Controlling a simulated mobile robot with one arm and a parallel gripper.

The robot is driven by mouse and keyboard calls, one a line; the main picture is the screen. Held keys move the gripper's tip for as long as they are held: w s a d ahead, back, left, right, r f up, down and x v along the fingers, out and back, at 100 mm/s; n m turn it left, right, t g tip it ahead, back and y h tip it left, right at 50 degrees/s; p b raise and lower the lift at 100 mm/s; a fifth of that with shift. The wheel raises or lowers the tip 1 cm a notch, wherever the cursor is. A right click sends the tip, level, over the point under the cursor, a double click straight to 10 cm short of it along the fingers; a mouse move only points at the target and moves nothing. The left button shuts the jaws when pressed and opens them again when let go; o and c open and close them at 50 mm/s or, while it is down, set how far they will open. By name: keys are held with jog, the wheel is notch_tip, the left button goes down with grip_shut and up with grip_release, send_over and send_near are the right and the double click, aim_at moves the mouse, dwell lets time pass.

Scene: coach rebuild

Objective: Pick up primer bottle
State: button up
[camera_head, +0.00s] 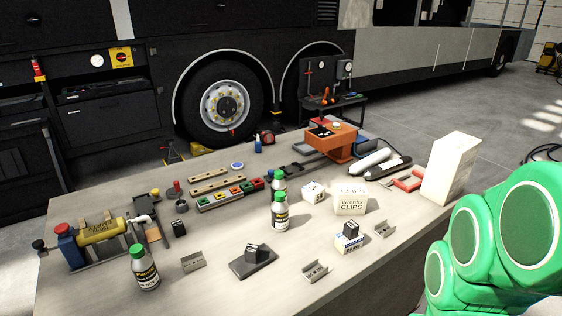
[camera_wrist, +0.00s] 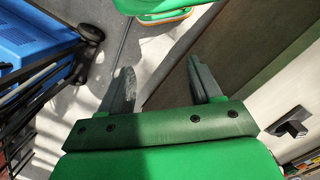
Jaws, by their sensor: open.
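Three similar bottles with green caps and dark labels stand upright on the workbench in the head view. One primer bottle (camera_head: 145,270) is at the front left. Another bottle (camera_head: 280,214) stands near the middle, and a third bottle (camera_head: 278,184) is just behind it, partly hidden. I cannot read the labels well enough to tell them apart. My gripper (camera_wrist: 160,82) shows in the wrist view, its two fingers spread apart with nothing between them. It is away from the bottles, and no bottle shows in the wrist view. In the head view only my green arm shows at the right.
The workbench (camera_head: 105,212) also holds a yellow cylinder tool (camera_head: 103,230), a clips box (camera_head: 351,200), a tall white box (camera_head: 451,166), an orange block (camera_head: 331,141) and small grey brackets (camera_head: 193,262). A dark block on a plate (camera_head: 253,262) lies near the front. A bus stands behind.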

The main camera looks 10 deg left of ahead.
jog(key=w+n+t+h, duration=0.2)
jog(key=w+t, duration=0.4)
jog(key=w, duration=1.6)
jog(key=w+a+n+t+y, duration=0.4)
jog(key=w+a+n+t, duration=0.15)
jog(key=w+a, duration=0.95)
jog(key=a+n+g+y, duration=0.1)
jog(key=a+n+y, duration=0.25)
jog(key=a, duration=0.95)
jog(key=n+g+y, duration=0.8)
jog(key=g, duration=0.2)
send_near(143, 254)
jog(key=x, duration=0.5)
jog(key=shift+a+f, duration=0.2)
jog(key=shift+f, duration=0.05)
jog(key=shift+s+a+f, duration=0.1)
jog(key=shift+a, duration=0.15)
jog(key=shift+x, duration=0.9)
jog(key=shift+a+f, duration=0.15)
jog(key=shift+a, duration=0.5)
jog(key=shift+r+x, duration=0.1)
jog(key=shift+x, duration=0.95)
jog(key=shift+r+x, duration=0.15)
jog(key=shift+x, duration=0.85)
jog(key=shift+a, duration=0.15)
